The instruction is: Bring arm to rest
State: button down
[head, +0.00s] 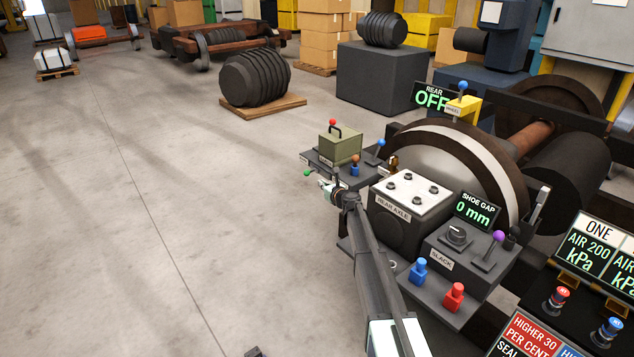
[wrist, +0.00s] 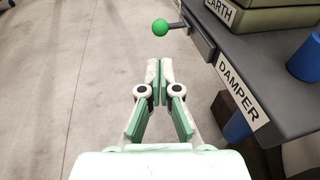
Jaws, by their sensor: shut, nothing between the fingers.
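My gripper (wrist: 159,82) is shut and empty in the wrist view. Its fingertips meet over bare floor, just left of the dark bench labelled DAMPER (wrist: 238,88). A green ball knob (wrist: 160,27) on a short lever sticks out from that bench beyond the fingertips, apart from them. In the head view my gripper (head: 325,186) is at the end of my outstretched arm, beside the bench's near left edge. The green knob (head: 307,173) shows just left of it. My forearm hides part of the bench front.
The REAR AXLE box (head: 412,196) and the SLACK panel (head: 470,250) stand right of my arm. Behind them is a large wheel (head: 455,165). A green-grey box (head: 340,148) sits on the bench. The floor to the left (head: 120,220) is clear.

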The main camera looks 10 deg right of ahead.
jog(key=shift+v, duration=1.15)
